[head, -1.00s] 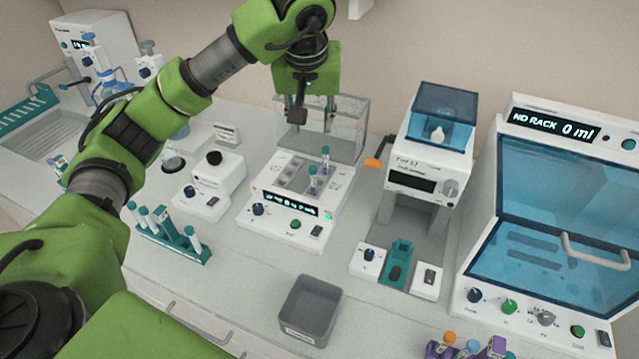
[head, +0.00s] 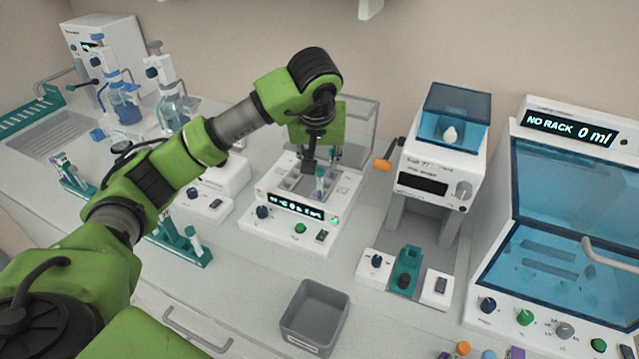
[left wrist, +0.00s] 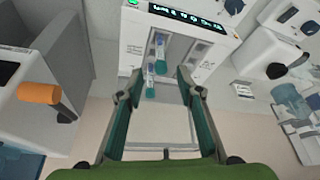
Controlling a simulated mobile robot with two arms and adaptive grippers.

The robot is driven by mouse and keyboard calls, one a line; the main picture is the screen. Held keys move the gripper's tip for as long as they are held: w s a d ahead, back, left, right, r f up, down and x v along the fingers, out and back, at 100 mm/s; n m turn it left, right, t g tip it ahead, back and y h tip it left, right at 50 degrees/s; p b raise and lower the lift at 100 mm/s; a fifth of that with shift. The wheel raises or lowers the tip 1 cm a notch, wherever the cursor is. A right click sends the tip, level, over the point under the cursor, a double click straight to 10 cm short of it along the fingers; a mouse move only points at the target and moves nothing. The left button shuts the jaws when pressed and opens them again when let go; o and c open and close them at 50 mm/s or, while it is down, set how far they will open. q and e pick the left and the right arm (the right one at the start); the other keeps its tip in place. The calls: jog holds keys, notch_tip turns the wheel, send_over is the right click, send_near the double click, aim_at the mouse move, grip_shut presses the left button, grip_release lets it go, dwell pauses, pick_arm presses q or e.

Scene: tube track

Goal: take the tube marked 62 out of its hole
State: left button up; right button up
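Two tubes with teal caps stand in the white block device (head: 340,212). One tube (head: 320,185) shows in front of my left gripper in the head view; the other is mostly hidden behind the gripper. In the left wrist view, one tube (left wrist: 160,52) is farther up and another (left wrist: 150,82) lies just inside the left fingertip. I cannot read the number 62 on either. My left gripper (head: 318,160) points down over the back part of the device. Its fingers are apart in the left wrist view (left wrist: 153,84), with nothing clamped between them. My right gripper is not in view.
A white machine with an orange lever (head: 382,164) stands to the right. A grey bin (head: 314,318) is in front. A teal tube rack (head: 182,243) stands at front left, partly behind my arm.

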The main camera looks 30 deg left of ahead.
aim_at(320, 171)
pick_arm(q)
jog(key=p+x, duration=0.2)
jog(key=x, duration=0.3)
jog(key=shift+f+p, duration=0.1)
jog(key=shift+p, duration=0.25)
jog(key=shift+w+a+f, duration=0.1)
jog(key=shift+f, duration=0.2)
grip_shut()
